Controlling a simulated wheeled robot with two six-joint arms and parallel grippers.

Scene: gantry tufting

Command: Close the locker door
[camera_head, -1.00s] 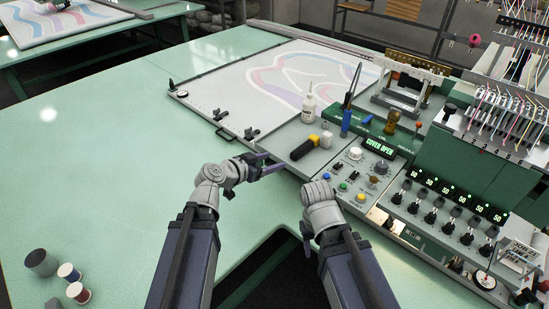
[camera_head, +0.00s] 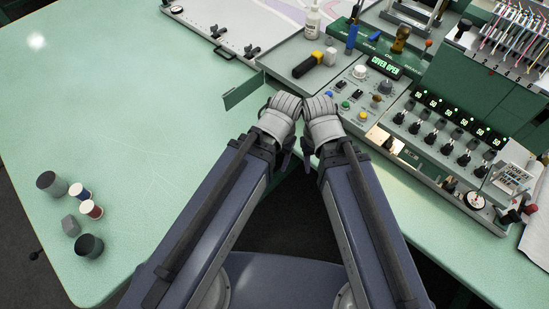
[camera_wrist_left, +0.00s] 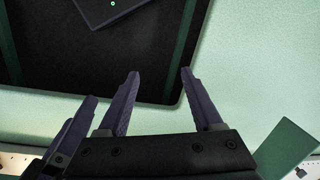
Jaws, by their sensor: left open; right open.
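A green panel corner (camera_wrist_left: 287,150) also shows low at the right in the left wrist view. The locker's inside is hidden.
The control console (camera_head: 350,100) with knobs and a "COVER OPEN" display stands just beyond my wrists. Spools (camera_head: 82,192) and dark cylinders sit at the table's left. The green table top (camera_head: 140,120) between is clear. Both wrists are very close together.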

